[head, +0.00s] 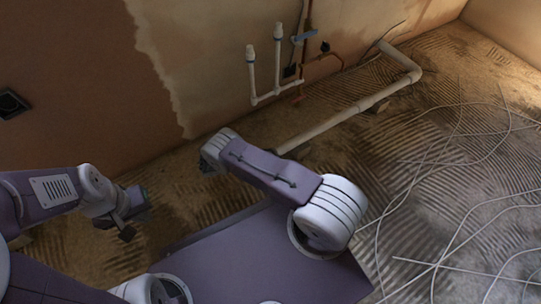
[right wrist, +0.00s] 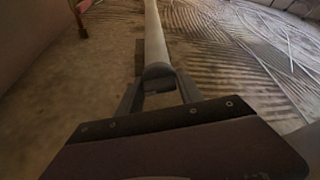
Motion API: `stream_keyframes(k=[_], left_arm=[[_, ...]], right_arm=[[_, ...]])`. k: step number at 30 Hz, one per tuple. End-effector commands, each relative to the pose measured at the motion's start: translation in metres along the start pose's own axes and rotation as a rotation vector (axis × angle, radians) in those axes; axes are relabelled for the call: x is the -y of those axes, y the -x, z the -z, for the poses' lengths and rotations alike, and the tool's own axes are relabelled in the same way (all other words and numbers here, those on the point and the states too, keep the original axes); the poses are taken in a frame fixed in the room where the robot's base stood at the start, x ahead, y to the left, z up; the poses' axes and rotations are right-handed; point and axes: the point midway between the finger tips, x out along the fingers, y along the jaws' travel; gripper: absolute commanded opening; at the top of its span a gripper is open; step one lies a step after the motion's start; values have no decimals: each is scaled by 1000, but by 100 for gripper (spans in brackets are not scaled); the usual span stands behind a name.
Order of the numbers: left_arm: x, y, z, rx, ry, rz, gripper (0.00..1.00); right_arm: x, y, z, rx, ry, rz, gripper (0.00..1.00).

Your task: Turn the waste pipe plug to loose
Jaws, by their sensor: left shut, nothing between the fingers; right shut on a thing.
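The white waste pipe (head: 335,122) runs low along the wall, and its near end lies behind my right arm in the head view. In the right wrist view the pipe (right wrist: 154,35) runs straight away from the gripper, with the grey plug (right wrist: 158,72) at its near end. My right gripper (right wrist: 158,88) is shut on the plug, one finger on each side. In the head view this gripper is mostly hidden behind my arm. My left gripper (head: 137,212) is shut and empty, above the floor at the left, well apart from the pipe.
Loose pale cables (head: 447,160) lie over the ridged floor at the right. A dark wall box (head: 11,103) is at the left.

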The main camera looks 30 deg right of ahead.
Motion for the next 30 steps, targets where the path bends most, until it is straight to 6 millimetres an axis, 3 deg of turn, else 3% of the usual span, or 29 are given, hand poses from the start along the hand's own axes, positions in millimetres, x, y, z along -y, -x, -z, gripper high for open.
stream_keyframes(k=[12,28,29,30], left_arm=[[0,0,0,0,0,0,0],[0,0,0,0,0,0,0],[0,0,0,0,0,0,0],[0,0,0,0,0,0,0]], right_arm=[[0,0,0,2,154,62,3],[0,0,0,2,174,70,3],[0,0,0,2,174,70,46],[0,0,0,2,174,70,57]])
